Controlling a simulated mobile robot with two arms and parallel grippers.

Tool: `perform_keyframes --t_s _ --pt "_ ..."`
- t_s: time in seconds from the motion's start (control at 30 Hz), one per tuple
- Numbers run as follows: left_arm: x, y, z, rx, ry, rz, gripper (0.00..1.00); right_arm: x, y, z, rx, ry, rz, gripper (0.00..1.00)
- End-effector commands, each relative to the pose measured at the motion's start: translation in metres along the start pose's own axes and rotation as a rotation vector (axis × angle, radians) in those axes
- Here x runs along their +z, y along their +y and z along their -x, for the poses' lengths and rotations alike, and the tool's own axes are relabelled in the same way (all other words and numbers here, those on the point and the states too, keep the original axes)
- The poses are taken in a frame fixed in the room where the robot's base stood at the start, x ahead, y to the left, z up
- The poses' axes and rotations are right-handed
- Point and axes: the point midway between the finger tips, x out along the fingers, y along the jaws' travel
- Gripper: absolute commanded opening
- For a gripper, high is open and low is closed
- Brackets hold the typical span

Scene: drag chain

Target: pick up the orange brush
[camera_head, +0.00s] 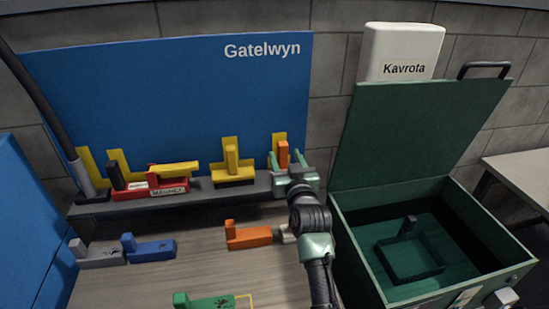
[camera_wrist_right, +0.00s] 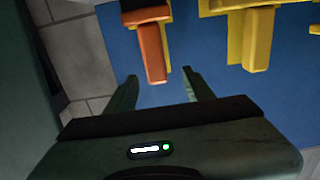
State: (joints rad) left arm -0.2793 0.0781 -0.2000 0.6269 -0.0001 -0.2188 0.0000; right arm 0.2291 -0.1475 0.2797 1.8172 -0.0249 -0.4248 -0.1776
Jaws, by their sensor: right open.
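An orange piece (camera_head: 283,154) stands upright in a yellow holder on the shelf, against the blue panel. It also shows in the right wrist view (camera_wrist_right: 152,50), with its narrow end pointing toward my jaws. My right gripper (camera_head: 285,157) is open in front of it, with the two fingers spread to either side and no contact visible. A second orange piece (camera_head: 248,236), L-shaped with a raised end, lies on the bench left of my right arm. I cannot tell from its shape which of the two is the brush. My left gripper is not in view.
On the shelf are a yellow holder (camera_head: 233,174) and a red piece (camera_head: 150,188). Grey (camera_head: 98,254), blue (camera_head: 150,250) and green (camera_head: 205,301) pieces lie on the bench. An open green box (camera_head: 345,215) stands at right, its lid (camera_head: 415,130) raised.

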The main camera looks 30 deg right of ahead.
Motion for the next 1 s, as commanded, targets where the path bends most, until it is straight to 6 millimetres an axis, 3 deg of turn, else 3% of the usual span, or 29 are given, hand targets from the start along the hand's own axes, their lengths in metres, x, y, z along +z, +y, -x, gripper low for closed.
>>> perform_keyframes --t_s 0.1,0.37,0.47,0.6,0.73,0.87,1.0 --pt "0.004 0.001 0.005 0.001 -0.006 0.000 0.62 -0.002 0.000 -0.012 0.000 -0.001 0.000 0.53" --pt "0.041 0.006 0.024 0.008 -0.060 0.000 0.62 -0.008 0.001 -0.040 -0.001 -0.002 0.002 0.53" --pt "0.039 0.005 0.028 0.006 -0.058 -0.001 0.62 -0.007 0.001 -0.054 -0.001 -0.003 0.002 0.53" --pt "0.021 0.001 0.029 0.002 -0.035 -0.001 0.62 -0.005 0.001 -0.065 -0.001 -0.003 0.002 0.53" --pt "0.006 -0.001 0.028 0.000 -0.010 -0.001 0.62 -0.003 0.001 -0.067 -0.001 -0.003 0.001 0.53" --pt "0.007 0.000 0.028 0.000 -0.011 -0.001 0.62 -0.003 0.001 -0.067 -0.001 -0.003 0.001 0.53" --pt "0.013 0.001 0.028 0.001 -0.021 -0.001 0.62 -0.003 0.001 -0.067 -0.001 -0.003 0.001 0.17"
